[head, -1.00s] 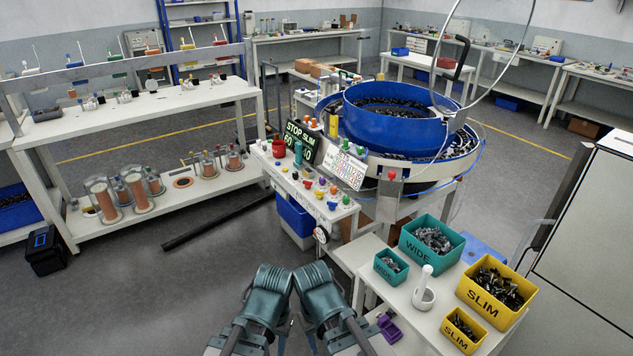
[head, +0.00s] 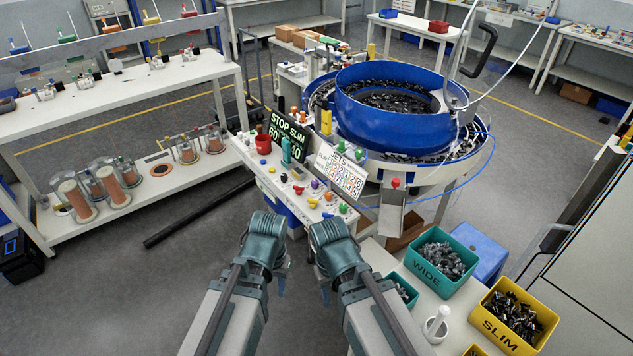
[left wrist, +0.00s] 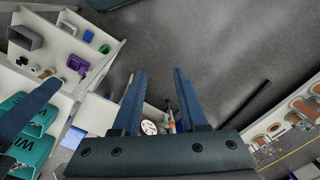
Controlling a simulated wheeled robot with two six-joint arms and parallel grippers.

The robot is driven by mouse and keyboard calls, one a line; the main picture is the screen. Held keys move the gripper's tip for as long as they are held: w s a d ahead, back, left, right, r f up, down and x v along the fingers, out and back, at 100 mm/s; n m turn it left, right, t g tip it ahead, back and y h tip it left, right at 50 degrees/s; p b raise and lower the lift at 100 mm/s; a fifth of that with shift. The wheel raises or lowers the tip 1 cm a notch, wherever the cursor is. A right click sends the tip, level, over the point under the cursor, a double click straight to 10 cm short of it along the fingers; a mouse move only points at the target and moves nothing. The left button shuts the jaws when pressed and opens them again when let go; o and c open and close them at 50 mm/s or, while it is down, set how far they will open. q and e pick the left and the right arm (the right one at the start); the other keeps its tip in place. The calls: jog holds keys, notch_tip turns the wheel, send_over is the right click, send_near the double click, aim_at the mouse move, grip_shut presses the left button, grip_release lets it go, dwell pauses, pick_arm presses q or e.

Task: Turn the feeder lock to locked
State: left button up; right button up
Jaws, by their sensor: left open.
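The blue bowl feeder (head: 390,128) stands at the upper middle of the head view. In front of it is a white control panel (head: 268,178) with several coloured knobs and buttons; I cannot tell for sure which one is the feeder lock. My left gripper (head: 281,284) hangs below the panel's front edge, apart from it. In the left wrist view its two blue fingers (left wrist: 160,88) are spread, with nothing between them. My right gripper (head: 323,290) is beside it, pointing down; its jaws are mostly hidden by the wrist.
A dark display (head: 288,134) reads STOP SLIM, with a card (head: 340,172) beside it. A green WIDE bin (head: 441,262) and a yellow SLIM bin (head: 513,316) stand on the right table. A white shelf bench (head: 120,115) is at left.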

pick_arm(q)
jog(key=w+a+r+n+p, duration=0.35)
jog(key=w+r+p, duration=0.2)
jog(key=r, duration=0.25)
jog(key=r+n+p, duration=0.2)
jog(key=n, duration=1.3)
send_over(313, 203)
jog(key=shift+w+f+h, duration=0.15)
jog(key=shift+w+h, duration=0.1)
jog(key=shift+h, duration=0.05)
pick_arm(e)
notch_tip(313, 203, up, 10)
jog(key=shift+f, duration=0.15)
pick_arm(q)
jog(key=shift+f, duration=0.15)
pick_arm(e)
jog(key=shift+s+f, duration=0.1)
pick_arm(q)
notch_tip(313, 203, down, 14)
jog(key=b, duration=1.4)
jog(key=shift+r, duration=0.25)
pick_arm(e)
notch_tip(313, 203, down, 14)
jog(key=shift+r, duration=0.25)
